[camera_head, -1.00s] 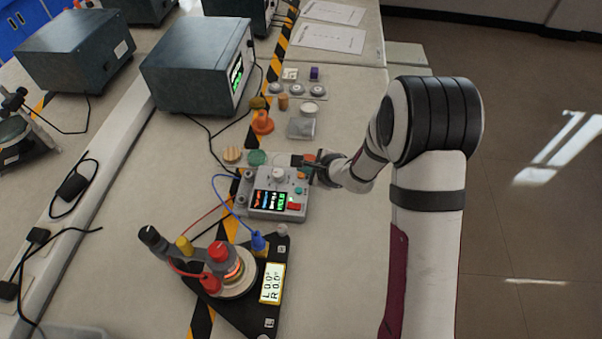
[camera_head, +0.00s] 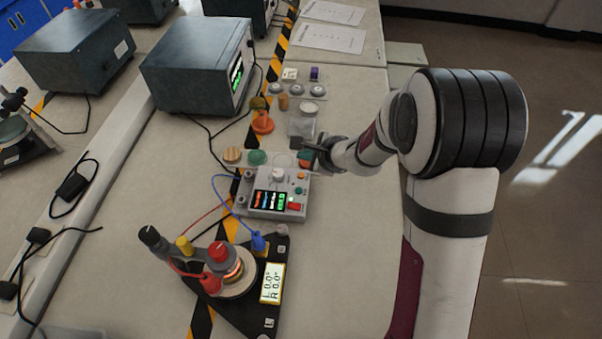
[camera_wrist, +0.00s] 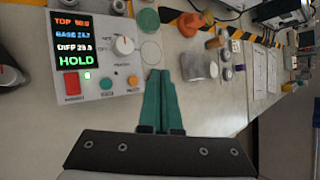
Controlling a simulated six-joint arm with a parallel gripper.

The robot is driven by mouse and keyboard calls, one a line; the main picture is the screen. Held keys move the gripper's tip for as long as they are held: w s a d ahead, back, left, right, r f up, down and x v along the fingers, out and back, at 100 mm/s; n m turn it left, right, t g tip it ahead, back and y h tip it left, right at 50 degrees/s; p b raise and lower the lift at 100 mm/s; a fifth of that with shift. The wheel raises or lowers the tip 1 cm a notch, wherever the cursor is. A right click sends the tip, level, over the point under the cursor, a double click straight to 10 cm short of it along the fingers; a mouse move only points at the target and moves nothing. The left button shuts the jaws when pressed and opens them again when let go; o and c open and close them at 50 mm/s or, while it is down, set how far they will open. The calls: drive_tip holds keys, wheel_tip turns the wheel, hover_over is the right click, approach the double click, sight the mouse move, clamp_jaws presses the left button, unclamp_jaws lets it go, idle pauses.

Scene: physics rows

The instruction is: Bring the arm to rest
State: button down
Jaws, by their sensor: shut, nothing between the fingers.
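My gripper (camera_head: 312,153) is just above and beyond the far right corner of the grey control box, apart from anything in its jaws. In the wrist view its two green fingers (camera_wrist: 161,74) lie side by side, shut and empty, pointing at the bench. My white arm reaches in from the right in the head view. The control box (camera_head: 262,212) has a lit screen, a white knob, and red, green and orange buttons. In the wrist view the box (camera_wrist: 95,70) is left of the fingers, and its screen reads HOLD.
A black stand (camera_head: 240,309) with cables and a display is in front of the box. An orange piece (camera_head: 263,122), a green disc (camera_head: 257,158), a wooden disc (camera_head: 232,155) and a grey block (camera_head: 301,127) stand nearby. The bench right of the box is clear.

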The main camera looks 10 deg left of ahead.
idle(0.4)
drive_tip(key=s+a+r+n+g+y, duration=0.25)
drive_tip(key=s+r+n, duration=0.55)
drive_tip(key=s+r, duration=0.45)
drive_tip(key=s+d+f+n+g+h, duration=0.1)
drive_tip(key=s+d+n+g+h, duration=0.1)
drive_tip(key=s+d, duration=0.5)
drive_tip(key=s+d+n+g+h, duration=0.2)
drive_tip(key=s+d+h, duration=0.3)
drive_tip(key=s, duration=0.9)
drive_tip(key=shift+s+d+f+n, duration=0.15)
drive_tip(key=shift+d+f+n, duration=0.3)
drive_tip(key=shift+d, duration=0.7)
drive_tip(key=shift+g, duration=0.25)
